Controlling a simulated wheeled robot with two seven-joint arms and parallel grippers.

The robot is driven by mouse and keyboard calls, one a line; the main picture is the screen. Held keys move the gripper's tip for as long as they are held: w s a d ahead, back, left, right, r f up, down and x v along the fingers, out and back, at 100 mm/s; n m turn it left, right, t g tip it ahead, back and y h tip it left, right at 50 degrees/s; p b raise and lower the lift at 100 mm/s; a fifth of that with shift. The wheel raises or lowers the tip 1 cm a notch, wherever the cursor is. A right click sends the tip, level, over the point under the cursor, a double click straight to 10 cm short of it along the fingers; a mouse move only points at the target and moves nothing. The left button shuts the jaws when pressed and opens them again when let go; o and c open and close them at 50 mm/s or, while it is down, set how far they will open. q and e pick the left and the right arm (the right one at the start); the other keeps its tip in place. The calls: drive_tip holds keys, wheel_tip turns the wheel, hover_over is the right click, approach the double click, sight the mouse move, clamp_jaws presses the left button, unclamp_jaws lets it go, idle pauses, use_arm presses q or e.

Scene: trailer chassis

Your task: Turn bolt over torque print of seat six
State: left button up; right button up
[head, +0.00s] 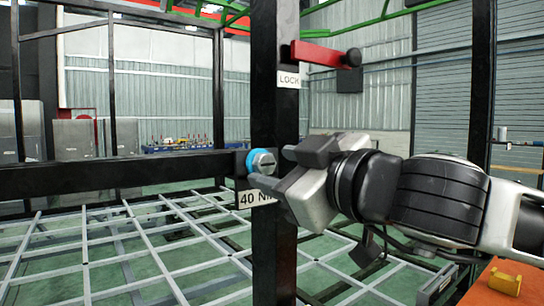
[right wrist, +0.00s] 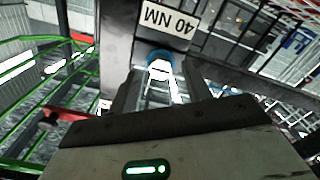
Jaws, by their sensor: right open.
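The bolt (head: 262,162) has a grey head in a blue collar and sits on the black upright post (head: 275,90) where a crossbar meets it. The white torque print (head: 255,198), reading 40 N with its end hidden by my gripper, is just below the bolt. My right gripper (head: 279,167) is open and comes in from the right, its fingertips close to the bolt, one above and one below. In the right wrist view the bolt (right wrist: 160,58) shows between the finger ends, and the print (right wrist: 168,17) reads 40 NM upside down. Contact cannot be told. My left gripper is out of view.
A red lever (head: 320,54) sticks out from the post above my right gripper, by a white LOCK label (head: 289,79). A grey grid frame (head: 130,255) lies low behind the post. An orange surface (head: 500,285) with a yellow part is at lower right.

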sight(264, 164)
drive_tip(key=shift+w+a, duration=0.4)
drive_tip(key=shift+w, duration=0.05)
drive_tip(key=shift+w+a, duration=0.25)
drive_tip(key=shift+w, duration=0.2)
